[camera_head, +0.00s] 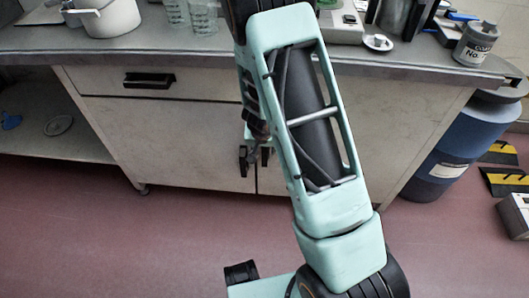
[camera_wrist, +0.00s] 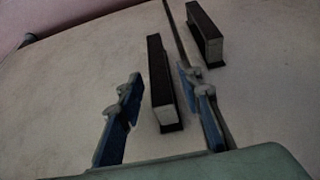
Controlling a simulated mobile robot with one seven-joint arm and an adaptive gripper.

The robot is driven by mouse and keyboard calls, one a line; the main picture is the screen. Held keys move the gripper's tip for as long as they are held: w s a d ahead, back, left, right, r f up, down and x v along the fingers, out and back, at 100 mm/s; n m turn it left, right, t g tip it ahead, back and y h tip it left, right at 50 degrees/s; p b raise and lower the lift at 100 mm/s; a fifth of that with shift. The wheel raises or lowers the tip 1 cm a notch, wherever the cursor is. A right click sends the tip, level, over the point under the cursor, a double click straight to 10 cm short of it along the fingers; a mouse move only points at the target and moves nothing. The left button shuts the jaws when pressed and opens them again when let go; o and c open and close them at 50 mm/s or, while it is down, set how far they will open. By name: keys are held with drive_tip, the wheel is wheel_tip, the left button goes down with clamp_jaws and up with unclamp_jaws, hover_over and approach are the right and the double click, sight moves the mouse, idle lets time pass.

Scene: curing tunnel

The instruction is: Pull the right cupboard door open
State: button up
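The cupboard's right door (camera_head: 330,180) is closed, with a thin seam between it and the left door (camera_head: 190,150). My gripper (camera_wrist: 160,80) is open in front of the doors. In the wrist view, where the floor is at the top, its two blue-padded fingers stand either side of the dark upright handle (camera_wrist: 157,75) of the right door. A gap shows on both sides of this handle. The left door's handle (camera_wrist: 205,35) is beyond the seam, outside the fingers. In the head view my arm hides much of the right door and most of the gripper.
A drawer with a dark handle (camera_head: 149,80) is above the left door. The countertop (camera_head: 200,52) holds a white pot (camera_head: 108,18), glass beakers (camera_head: 203,17) and a grey jar (camera_head: 477,44). A blue drum (camera_head: 455,150) stands right of the cupboard. The floor in front is clear.

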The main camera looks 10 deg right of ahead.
drive_tip(key=shift+w+f, duration=0.1)
drive_tip(key=shift+f, duration=0.2)
clamp_jaws()
